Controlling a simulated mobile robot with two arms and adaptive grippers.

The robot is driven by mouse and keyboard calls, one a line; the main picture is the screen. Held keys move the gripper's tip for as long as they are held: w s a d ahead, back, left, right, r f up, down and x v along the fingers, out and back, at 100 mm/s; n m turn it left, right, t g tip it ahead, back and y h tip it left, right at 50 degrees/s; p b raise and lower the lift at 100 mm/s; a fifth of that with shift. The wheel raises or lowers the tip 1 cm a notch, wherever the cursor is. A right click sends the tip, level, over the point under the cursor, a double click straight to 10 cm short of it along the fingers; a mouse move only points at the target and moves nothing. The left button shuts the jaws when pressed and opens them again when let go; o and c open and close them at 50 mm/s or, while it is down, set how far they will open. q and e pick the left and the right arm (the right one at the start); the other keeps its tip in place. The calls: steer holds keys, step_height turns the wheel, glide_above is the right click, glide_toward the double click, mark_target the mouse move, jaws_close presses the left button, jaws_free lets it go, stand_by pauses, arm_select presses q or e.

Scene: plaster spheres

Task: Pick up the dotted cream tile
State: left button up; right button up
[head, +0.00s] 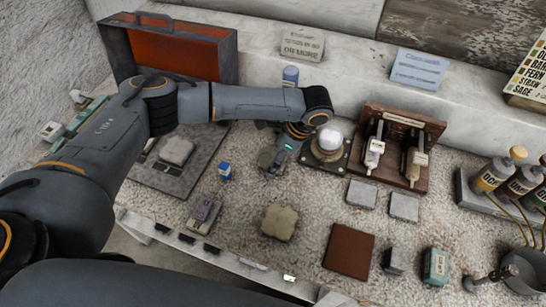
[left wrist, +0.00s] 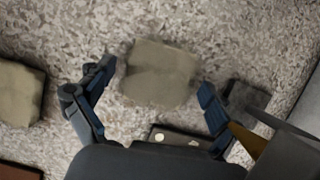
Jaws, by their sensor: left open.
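A rough grey-beige tile (head: 265,158) lies on the speckled surface, partly hidden by my left gripper (head: 274,167) in the head view. In the left wrist view this tile (left wrist: 160,73) lies between the spread fingers of the left gripper (left wrist: 155,80), with room on both sides. The gripper is open and empty. A second, similar beige tile (head: 279,222) lies nearer to me and shows at the left edge of the left wrist view (left wrist: 18,92). I cannot make out dots on either tile. My right gripper is not in view.
A white sphere (head: 330,138) on a dark base (head: 328,166) stands just right of the left gripper. A blue cylinder (head: 290,76) stands behind. A small blue block (head: 225,171), a purple-grey device (head: 204,213) and a brown tile (head: 349,251) lie nearby.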

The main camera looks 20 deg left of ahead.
arm_select(q)
steer(key=c, duration=1.4)
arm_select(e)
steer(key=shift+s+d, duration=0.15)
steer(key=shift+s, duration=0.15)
arm_select(q)
steer(key=shift+r, duration=0.1)
steer(key=shift+c, duration=0.2)
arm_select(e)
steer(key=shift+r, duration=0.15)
arm_select(q)
steer(key=shift+r+p, duration=0.3)
steer(key=shift+p, duration=0.65)
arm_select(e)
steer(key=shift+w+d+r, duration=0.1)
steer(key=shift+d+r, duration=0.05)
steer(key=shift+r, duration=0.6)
